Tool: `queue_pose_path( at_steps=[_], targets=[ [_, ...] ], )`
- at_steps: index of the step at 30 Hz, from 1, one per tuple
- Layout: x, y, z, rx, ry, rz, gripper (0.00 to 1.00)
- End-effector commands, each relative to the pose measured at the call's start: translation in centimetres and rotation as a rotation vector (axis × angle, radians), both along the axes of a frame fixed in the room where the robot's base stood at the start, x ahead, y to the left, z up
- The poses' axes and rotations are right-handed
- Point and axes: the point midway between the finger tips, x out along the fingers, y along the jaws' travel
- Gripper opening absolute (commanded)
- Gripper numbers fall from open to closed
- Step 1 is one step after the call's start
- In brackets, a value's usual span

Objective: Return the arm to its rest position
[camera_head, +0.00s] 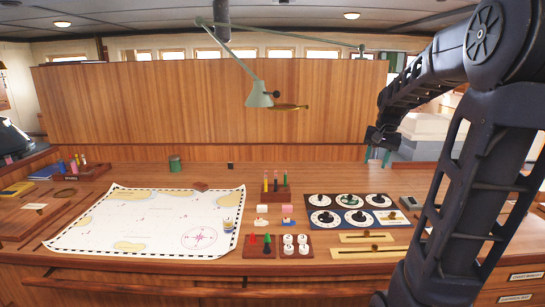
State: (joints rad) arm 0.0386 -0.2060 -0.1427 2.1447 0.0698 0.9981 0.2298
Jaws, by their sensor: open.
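My arm rises at the right side of the head view, bends at the top right and reaches inward. My gripper (378,155) is at its end, pointing down with two greenish fingertips set apart. It is open, and I see nothing between the fingers. It hangs above the right back part of the wooden desk (320,176), behind the dial panel (353,206). I cannot tell how far the fingertips are above the desk top.
A chart (150,222) covers the desk's left half. Mid-desk are a pen holder (275,195) and a tray (263,247) with small pieces. A green lamp (258,95) hangs before the wooden panel (150,100). Brass slider strips (370,252) lie near my arm.

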Motion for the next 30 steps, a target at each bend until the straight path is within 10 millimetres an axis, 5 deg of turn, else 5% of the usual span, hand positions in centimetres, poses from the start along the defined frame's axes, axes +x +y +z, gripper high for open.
queue_pose_path(
  at_steps=[8,18,24,30],
  targets=[
    [-7.4,3.3,0.8,-0.042,-0.068,0.142,0.43],
    [-15.9,6.2,-0.4,-0.117,-0.146,0.306,0.43],
    [-19.6,7.2,-1.7,-0.163,-0.179,0.381,0.43],
    [-21.1,7.5,-2.5,-0.184,-0.19,0.412,0.43]
  ],
)
